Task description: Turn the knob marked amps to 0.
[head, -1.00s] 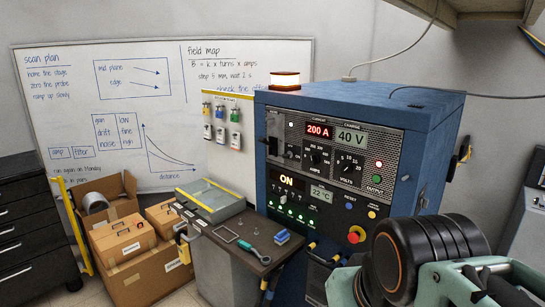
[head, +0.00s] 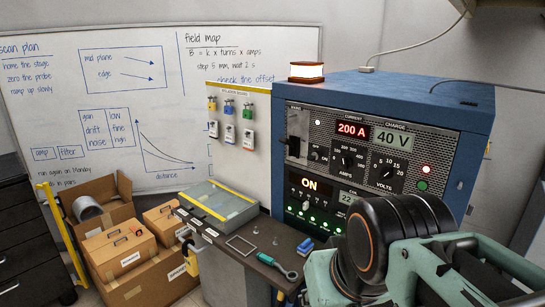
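The amps knob (head: 347,162) is a black knob with a number scale around it, on the front panel of the blue power cabinet (head: 400,95). My arm's black joint and teal links fill the lower right and cover the lower right of the panel. My gripper is not visible.
A red light (head: 426,169) and green output button (head: 422,185) are right of the knobs. An orange display (head: 310,185) reads ON. The bench (head: 247,262) at the cabinet's left holds a tray (head: 222,208) and small tools. Cardboard boxes (head: 120,250) stand further left.

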